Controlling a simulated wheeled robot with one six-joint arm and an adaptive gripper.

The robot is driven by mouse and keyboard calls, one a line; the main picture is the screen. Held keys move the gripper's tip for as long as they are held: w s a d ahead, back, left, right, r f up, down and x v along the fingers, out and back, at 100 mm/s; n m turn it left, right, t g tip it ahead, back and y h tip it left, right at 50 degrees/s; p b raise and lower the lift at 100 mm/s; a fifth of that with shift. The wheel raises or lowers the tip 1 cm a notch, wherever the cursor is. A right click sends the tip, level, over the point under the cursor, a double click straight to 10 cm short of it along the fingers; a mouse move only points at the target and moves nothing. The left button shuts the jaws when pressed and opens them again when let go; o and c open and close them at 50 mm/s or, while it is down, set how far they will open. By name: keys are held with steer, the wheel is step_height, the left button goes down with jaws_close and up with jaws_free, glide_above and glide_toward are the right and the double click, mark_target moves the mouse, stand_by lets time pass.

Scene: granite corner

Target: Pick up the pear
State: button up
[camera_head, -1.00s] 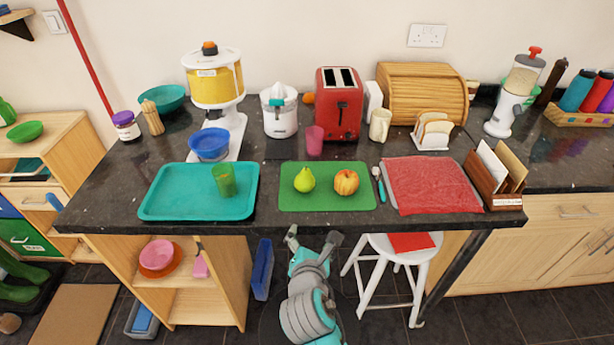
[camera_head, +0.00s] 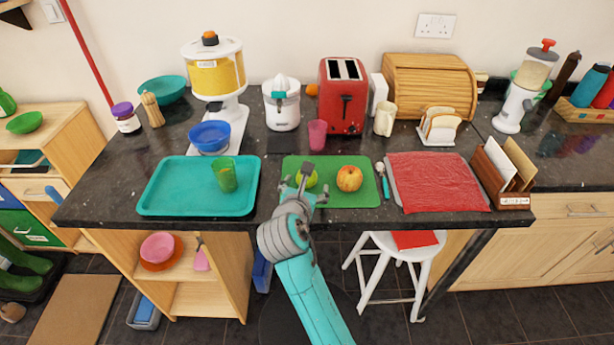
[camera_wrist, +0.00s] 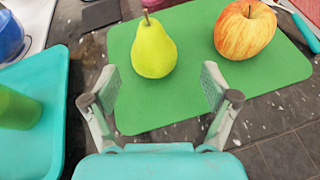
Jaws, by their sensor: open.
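The yellow-green pear (camera_wrist: 154,50) stands upright on the green mat (camera_wrist: 140,115), with its dark stem up, in the wrist view. In the head view my gripper hides most of the pear (camera_head: 312,179). My gripper (camera_wrist: 160,90) is open and empty. Its two fingers point toward the pear, one to each side of the line to it, and the pear is beyond the fingertips. In the head view my gripper (camera_head: 305,183) is over the front left part of the mat.
A red-yellow apple (camera_wrist: 245,28) sits on the mat right of the pear. A teal tray (camera_head: 165,198) with a green cup (camera_head: 224,176) lies to the left. A teal-handled utensil (camera_head: 384,185) and red cloth (camera_head: 437,182) lie to the right. A red toaster (camera_head: 343,98) stands behind.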

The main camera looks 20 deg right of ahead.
steer(key=shift+w+a+x, duration=0.1)
steer(key=shift+a+x, duration=0.05)
steer(key=shift+x, duration=1.1)
steer(key=shift+w+a+x, duration=0.1)
steer(key=shift+a+x, duration=0.1)
steer(key=shift+x, duration=1.1)
steer(key=c, duration=1.3)
